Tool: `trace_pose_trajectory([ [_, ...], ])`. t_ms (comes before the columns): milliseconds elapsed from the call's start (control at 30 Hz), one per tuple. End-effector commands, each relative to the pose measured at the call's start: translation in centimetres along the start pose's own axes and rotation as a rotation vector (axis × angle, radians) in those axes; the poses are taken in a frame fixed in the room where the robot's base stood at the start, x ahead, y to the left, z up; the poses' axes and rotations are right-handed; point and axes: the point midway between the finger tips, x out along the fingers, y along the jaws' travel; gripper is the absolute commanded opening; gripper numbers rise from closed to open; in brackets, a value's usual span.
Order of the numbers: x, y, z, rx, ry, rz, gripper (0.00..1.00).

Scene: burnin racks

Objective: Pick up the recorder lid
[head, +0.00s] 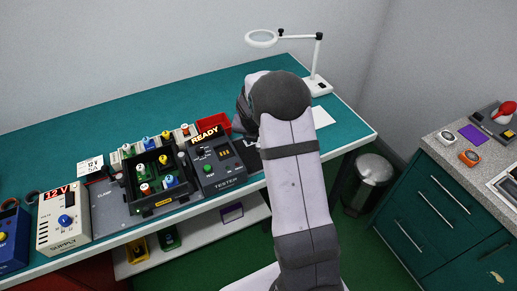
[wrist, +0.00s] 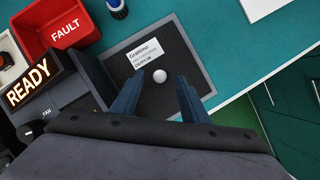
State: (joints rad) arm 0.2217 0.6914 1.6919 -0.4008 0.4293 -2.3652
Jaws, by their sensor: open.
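The recorder lid (wrist: 183,68) appears to be the dark square panel in the wrist view, with a white printed label and a round white knob (wrist: 160,76). My gripper (wrist: 159,85) is open above it, with one blue finger on each side of the knob. Nothing is held. I cannot tell how high the fingertips are above the panel. The near part of the panel is hidden by my gripper. In the head view my arm covers most of this spot and my fingers do not show.
The tester (head: 217,165) with its lit READY sign stands left of my arm, and a red FAULT bin (wrist: 60,28) is behind it. A magnifier lamp (head: 319,85) stands at the back right. A black rack (head: 158,209) with colored parts is further left. The bench's front edge is close.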

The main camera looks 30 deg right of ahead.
Motion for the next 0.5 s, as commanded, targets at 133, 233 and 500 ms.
trace_pose_trajectory([
  [133,1.6,0.0,0.0,0.001,0.002,-0.001,0.41],
  [233,2.3,0.0,0.0,0.0,0.002,-0.001,0.41],
  [500,2.8,0.0,0.0,0.0,0.0,0.0,0.41],
])
